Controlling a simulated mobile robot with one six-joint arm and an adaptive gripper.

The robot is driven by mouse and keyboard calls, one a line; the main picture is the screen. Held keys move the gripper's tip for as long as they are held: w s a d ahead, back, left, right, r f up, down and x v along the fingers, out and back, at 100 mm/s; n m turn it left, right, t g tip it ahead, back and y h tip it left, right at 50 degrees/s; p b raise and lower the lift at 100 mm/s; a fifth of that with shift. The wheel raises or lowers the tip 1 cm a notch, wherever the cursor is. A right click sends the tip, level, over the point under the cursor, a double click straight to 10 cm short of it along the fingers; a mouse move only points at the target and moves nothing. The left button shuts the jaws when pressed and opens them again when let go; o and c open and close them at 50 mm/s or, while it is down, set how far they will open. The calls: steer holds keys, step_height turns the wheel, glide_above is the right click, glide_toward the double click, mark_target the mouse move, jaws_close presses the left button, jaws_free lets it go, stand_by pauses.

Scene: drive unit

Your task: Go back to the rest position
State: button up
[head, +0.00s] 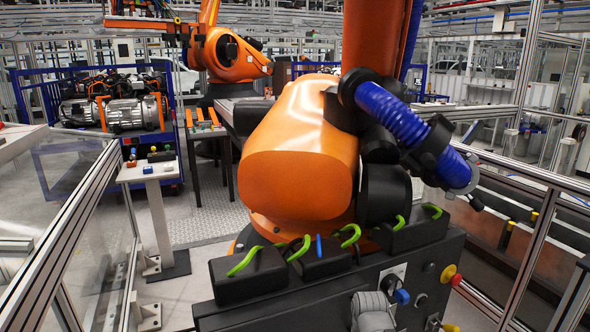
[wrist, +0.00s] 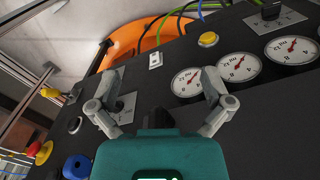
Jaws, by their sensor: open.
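In the wrist view my gripper (wrist: 161,82) is open, with its two grey fingers spread wide and nothing between them. It faces a dark control panel (wrist: 150,95), tilted in this view. Round white gauges (wrist: 239,67) lie behind and beyond the right finger. A grey plate with a dark switch (wrist: 122,106) shows by the left finger, partly covered by it. I cannot tell the exact gap between fingers and panel. In the head view a grey rounded part of my arm shows at the bottom edge, in front of the black cabinet (head: 235,312); the fingers cannot be made out there.
The cabinet carries a blue knob (head: 401,296), a yellow-and-red button (head: 450,275) and green cables (head: 245,261) on top. A large orange robot (head: 300,165) stands right behind it. Fence posts (head: 530,235) are at right, glass panels at left. A small stand (head: 150,173) is at left.

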step_height(320, 180, up, 7)
steer(key=p, duration=0.5)
steer(key=shift+f, duration=0.1)
stand_by(2.2)
steer(key=c, duration=0.6)
steer(key=shift+a, duration=0.1)
